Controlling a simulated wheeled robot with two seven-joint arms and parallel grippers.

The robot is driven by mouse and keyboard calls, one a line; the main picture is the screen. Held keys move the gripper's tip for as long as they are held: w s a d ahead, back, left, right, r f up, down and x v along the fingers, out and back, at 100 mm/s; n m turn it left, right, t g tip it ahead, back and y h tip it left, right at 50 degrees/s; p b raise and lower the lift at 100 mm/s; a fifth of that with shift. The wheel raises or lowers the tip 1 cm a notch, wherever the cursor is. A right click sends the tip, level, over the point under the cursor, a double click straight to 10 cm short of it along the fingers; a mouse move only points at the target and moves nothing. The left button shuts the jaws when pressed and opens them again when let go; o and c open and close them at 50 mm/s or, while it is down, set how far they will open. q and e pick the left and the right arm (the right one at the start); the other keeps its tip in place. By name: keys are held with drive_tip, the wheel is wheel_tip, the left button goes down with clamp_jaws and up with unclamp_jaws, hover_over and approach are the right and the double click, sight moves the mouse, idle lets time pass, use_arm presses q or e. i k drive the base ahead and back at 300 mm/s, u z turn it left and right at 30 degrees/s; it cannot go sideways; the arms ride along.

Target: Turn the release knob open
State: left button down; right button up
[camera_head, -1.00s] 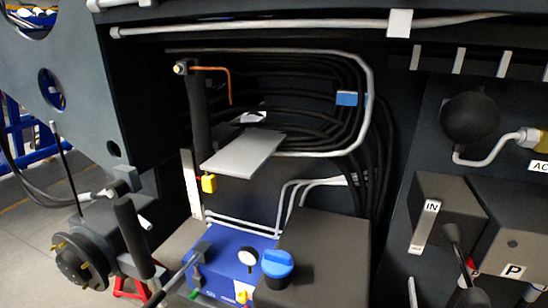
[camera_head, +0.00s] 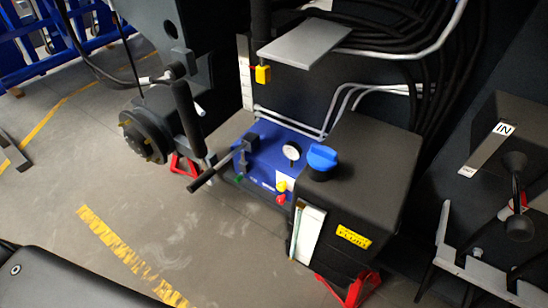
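Which part is the release knob I cannot tell for sure. The blue pump unit (camera_head: 262,160) sits low in the middle of the view. A small red knob (camera_head: 281,199) and a yellow knob (camera_head: 281,186) are close together on its front right. A small green part (camera_head: 238,179) is at its front left. A round white gauge (camera_head: 291,152) stands on top. A black lever handle (camera_head: 207,179) sticks out to the lower left. A blue cap (camera_head: 322,158) sits on the dark tank (camera_head: 365,180) beside the unit. Neither of my grippers shows.
A grey plate (camera_head: 305,43) juts out above the pump unit. A wheel hub (camera_head: 143,137) and a red stand (camera_head: 184,166) are to the left. Another red stand (camera_head: 352,289) is below the tank. The floor in front of the unit is clear, with yellow markings (camera_head: 130,255).

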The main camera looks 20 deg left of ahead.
sight(281, 200)
drive_tip(key=u, duration=0.45)
drive_tip(key=k, duration=1.1)
drive_tip(key=z, duration=0.6)
drive_tip(key=i, duration=0.8)
drive_tip(key=z, duration=0.45)
